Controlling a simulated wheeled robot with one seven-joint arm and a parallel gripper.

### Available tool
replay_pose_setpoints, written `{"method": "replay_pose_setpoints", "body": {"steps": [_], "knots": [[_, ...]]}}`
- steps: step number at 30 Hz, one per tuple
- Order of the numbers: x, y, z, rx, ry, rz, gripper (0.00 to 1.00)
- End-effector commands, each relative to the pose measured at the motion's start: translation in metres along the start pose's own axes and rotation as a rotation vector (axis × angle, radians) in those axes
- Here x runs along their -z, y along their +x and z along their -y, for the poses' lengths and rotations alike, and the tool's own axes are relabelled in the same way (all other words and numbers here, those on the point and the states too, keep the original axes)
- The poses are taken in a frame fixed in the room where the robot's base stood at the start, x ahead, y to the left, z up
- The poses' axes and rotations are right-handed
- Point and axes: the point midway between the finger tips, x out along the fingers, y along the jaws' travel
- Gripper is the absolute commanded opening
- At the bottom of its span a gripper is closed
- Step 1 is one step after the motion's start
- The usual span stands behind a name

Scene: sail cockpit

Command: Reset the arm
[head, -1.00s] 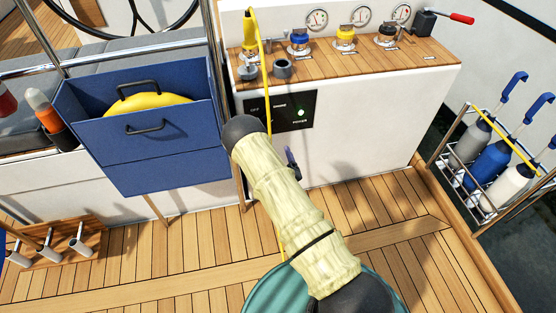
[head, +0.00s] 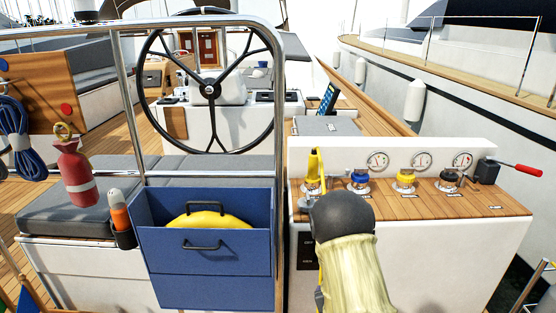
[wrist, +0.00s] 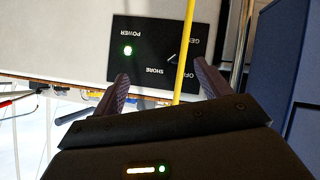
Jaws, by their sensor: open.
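My gripper (wrist: 161,85) is open in the wrist view, its two dark fingers apart and nothing clamped between them. It faces a black power panel (wrist: 150,55) on a white cabinet front. In the head view my arm covers the panel's right part, and the gripper is hidden.
The cabinet top (head: 450,205) carries several coloured valves and gauges, a yellow plug (head: 316,170) and a red-handled lever (head: 515,166). Left of it are a blue open box (head: 205,265) with a yellow item inside, a fire extinguisher (head: 76,175) and a steel rail (head: 281,100).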

Motion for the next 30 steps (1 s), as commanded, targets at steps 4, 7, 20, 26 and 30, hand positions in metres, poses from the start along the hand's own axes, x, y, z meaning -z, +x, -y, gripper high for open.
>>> {"method": "replay_pose_setpoints", "body": {"steps": [4, 7, 20, 26, 30], "knots": [[0.011, -0.030, -0.005, 0.056, 0.081, 0.118, 0.76], [0.014, -0.054, -0.006, 0.096, 0.123, 0.201, 0.76], [0.007, -0.181, -0.013, 0.227, 0.218, 0.544, 0.76], [-0.003, -0.229, -0.017, 0.248, 0.223, 0.659, 0.76], [-0.010, -0.257, -0.020, 0.255, 0.220, 0.725, 0.76]]}}
